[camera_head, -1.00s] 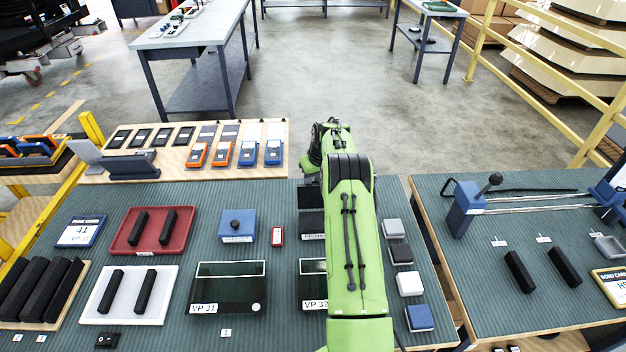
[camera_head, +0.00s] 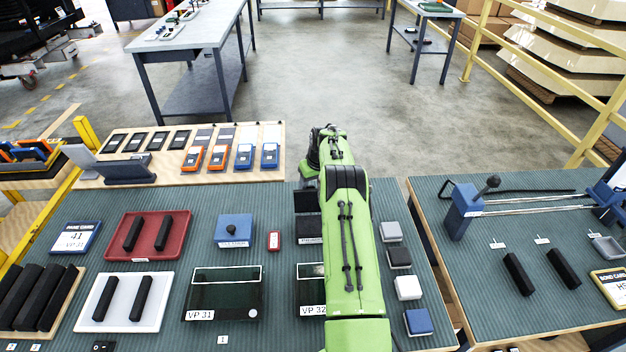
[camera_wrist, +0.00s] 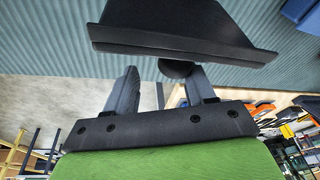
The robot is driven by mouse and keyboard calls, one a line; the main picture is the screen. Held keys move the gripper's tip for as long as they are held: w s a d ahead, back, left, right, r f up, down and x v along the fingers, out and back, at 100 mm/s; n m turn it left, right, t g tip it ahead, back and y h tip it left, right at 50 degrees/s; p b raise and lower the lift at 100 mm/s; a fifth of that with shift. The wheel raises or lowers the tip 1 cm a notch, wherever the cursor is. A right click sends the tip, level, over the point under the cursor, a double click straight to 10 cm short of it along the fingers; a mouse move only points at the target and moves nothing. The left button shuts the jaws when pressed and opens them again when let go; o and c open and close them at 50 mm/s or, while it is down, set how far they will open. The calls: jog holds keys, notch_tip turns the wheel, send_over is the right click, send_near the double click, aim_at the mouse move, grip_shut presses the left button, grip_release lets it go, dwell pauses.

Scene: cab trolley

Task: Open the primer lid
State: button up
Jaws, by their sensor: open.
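The primer box (camera_head: 308,227) is dark, with a white label along its front edge. In the head view my green arm covers its right part. In the wrist view a dark slab-like lid (camera_wrist: 180,25) fills the top, with a round black knob (camera_wrist: 175,69) on it. My gripper (camera_wrist: 162,80) is open, its two grey fingers pointing at the lid. The knob sits between the fingertips, much closer to the right finger; I cannot tell whether they touch. My gripper is hidden behind my arm in the head view.
A blue box with a black knob (camera_head: 233,229) and a small red block (camera_head: 274,240) stand left of the primer box. Dark glass panels (camera_head: 222,293) lie in front. Small square blocks (camera_head: 399,257) line the right edge. A gap separates the right table (camera_head: 520,215).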

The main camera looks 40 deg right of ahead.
jog(key=shift+a, duration=0.1)
jog(key=p+v, duration=0.1)
jog(key=v, duration=1.4)
jog(key=shift+r, duration=0.4)
jog(key=s+a+r+n+t, duration=0.1)
jog(key=s+a+r, duration=0.3)
jog(key=a+r, duration=0.55)
jog(key=s+a+r+n, duration=0.1)
jog(key=s+a+r, duration=0.4)
jog(key=a, duration=0.8)
jog(key=s+a+f, duration=0.1)
jog(key=s+a, duration=0.3)
jog(key=s, duration=0.3)
jog(key=s+a+f+t, duration=0.1)
jog(key=s+a, duration=0.3)
jog(key=s, duration=0.3)
jog(key=s+a+f+n, duration=0.1)
jog(key=s+a, duration=0.2)
jog(key=s, duration=0.4)
jog(key=shift+s+a+t, duration=0.15)
jog(key=shift+a+t, duration=0.15)
jog(key=shift+a, duration=0.1)
